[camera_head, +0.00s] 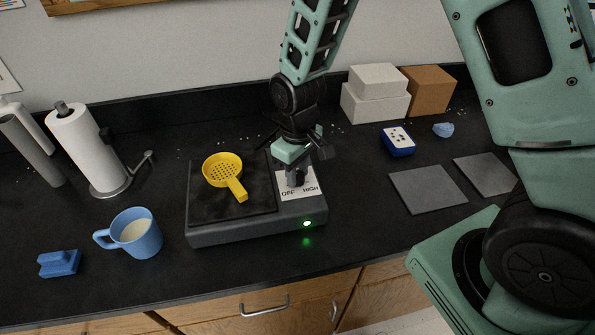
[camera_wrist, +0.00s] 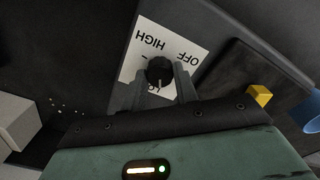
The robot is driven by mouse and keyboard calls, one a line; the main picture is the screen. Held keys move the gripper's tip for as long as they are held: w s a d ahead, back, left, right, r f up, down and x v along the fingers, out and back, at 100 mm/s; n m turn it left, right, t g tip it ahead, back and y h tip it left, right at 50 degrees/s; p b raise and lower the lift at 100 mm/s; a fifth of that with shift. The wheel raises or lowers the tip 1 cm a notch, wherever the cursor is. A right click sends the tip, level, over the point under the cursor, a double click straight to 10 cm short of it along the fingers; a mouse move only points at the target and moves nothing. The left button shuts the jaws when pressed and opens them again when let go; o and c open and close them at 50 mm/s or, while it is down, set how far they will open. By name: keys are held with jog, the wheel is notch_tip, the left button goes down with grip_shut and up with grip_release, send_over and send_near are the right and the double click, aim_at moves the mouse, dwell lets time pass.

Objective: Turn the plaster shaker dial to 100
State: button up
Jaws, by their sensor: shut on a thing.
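The plaster shaker (camera_head: 250,234) is a dark box on the counter with a green light lit on its front. Its white label plate (camera_head: 284,183) reads OFF and HIGH; no number 100 can be read. In the wrist view the round black dial (camera_wrist: 159,71) sits on the white label. My gripper (camera_head: 296,178) comes down from above onto the dial. In the wrist view its two fingers (camera_wrist: 161,84) are shut around the dial's sides. The dial's pointer and exact setting cannot be made out, and part of the label is hidden behind the fingers.
A yellow strainer (camera_head: 222,168) lies on the shaker's dark plate. A blue mug (camera_head: 137,234) and blue block (camera_head: 60,263) stand left. A paper towel roll (camera_head: 90,148), boxes (camera_head: 376,103), a blue-and-white item (camera_head: 398,141) and grey slabs (camera_head: 428,190) are around.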

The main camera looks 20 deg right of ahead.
aim_at(298, 174)
jog(key=m, duration=0.4)
jog(key=shift+m, duration=0.4)
dwell(0.4)
jog(key=o, duration=1)
jog(key=shift+c, duration=0.2)
jog(key=shift+r, duration=0.1)
notch_tip(298, 174, up, 17)
jog(key=b, duration=0.2)
jog(key=shift+r, duration=0.15)
